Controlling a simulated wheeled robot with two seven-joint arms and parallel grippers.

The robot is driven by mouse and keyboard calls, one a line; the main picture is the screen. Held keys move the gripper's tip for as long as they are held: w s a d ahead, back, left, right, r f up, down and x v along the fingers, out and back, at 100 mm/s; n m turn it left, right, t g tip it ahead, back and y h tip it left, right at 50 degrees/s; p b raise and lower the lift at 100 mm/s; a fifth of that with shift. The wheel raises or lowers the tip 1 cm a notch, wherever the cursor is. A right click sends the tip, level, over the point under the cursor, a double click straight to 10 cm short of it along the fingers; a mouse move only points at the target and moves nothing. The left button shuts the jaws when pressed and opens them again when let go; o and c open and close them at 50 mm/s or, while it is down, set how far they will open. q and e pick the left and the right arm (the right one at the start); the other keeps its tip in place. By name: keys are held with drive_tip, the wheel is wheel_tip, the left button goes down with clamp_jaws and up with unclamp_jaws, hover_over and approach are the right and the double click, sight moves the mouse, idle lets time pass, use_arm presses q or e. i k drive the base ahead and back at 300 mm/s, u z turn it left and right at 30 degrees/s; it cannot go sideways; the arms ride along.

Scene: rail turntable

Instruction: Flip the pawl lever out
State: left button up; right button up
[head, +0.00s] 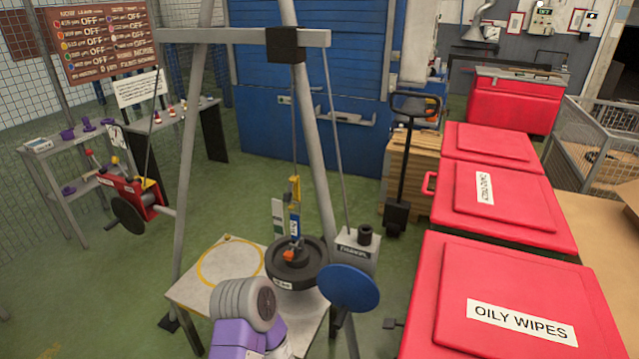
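A red winch box (143,198) is mounted beside the left leg of a grey frame, with a dark round disc (129,215) on its near side. Small levers stick up from its top, one with a red knob (89,153) and one with a yellow knob (115,160). They are too small here to tell which is the pawl lever or how it is set. No fingers of my left or right gripper show in the head view.
The grey frame's crossbeam (240,37) carries a cord down to a hanging hook block (294,210) above a black round weight (297,268) on a low table (195,285). A blue disc (348,288) stands near the table's right side. Red bins (495,255) fill the right. Green floor is open at left.

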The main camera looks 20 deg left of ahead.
sight(114, 160)
drive_tip(key=k, duration=0.5)
drive_tip(key=u, duration=3)
drive_tip(key=k, duration=0.85)
drive_tip(key=z, duration=1)
drive_tip(key=i, duration=1)
drive_tip(key=u, duration=0.45)
drive_tip(key=i, duration=0.85)
drive_tip(key=u, duration=0.45)
